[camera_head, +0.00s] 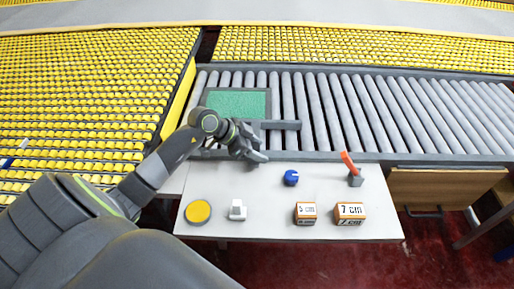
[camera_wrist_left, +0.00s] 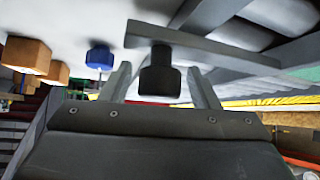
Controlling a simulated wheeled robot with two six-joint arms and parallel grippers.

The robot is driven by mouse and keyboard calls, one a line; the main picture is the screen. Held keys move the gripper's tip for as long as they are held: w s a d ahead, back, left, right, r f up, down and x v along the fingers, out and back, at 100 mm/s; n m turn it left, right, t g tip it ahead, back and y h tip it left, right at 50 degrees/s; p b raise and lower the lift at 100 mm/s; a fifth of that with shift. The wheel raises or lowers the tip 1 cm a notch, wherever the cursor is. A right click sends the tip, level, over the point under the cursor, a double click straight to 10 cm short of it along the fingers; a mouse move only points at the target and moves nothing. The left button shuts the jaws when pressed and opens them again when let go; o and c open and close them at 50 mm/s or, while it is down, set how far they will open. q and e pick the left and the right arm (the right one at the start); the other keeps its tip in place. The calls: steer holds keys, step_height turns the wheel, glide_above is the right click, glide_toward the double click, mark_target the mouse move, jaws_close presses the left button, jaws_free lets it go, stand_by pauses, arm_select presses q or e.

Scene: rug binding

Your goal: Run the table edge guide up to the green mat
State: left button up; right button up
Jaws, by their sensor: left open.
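The green mat (camera_head: 236,102) lies on the grey rollers in a dark frame, behind the white table. The grey table edge guide (camera_head: 283,125) is a bar running right from the mat's near right corner; its near part is hidden by my gripper. My left gripper (camera_head: 257,153) is over the table's back edge at the guide's near end. In the left wrist view its open fingers (camera_wrist_left: 160,88) have a black knob (camera_wrist_left: 160,74) below the grey bar (camera_wrist_left: 200,42) showing between them. I cannot tell whether they touch it. My right gripper is not in view.
The table's middle is clear.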

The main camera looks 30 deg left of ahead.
arm_select(q)
steer(key=shift+r, duration=0.1)
steer(key=p+v, duration=0.1)
steer(key=v, duration=1.6)
steer(key=shift+p, duration=0.35)
steer(key=shift+a, duration=0.1)
